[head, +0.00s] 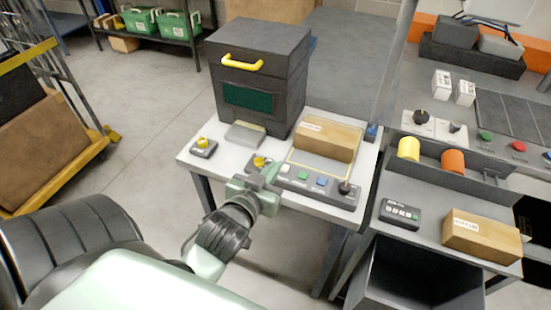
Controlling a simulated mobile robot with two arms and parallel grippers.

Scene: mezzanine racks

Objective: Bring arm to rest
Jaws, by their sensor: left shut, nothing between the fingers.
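My left gripper (268,176) is shut with nothing in it. It is at the front edge of the white table (198,160), beside the left end of a grey control panel (318,181) with coloured buttons. Its arm comes in from the lower left. I cannot tell if the fingertips touch the panel. My right gripper is not in view.
A dark box with a yellow handle (243,63) stands at the table's back. A brown box (327,138) lies right of it, and a small yellow-knobbed device (204,147) at the left. A grey workbench (426,224) stands at right. Floor at left is partly clear.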

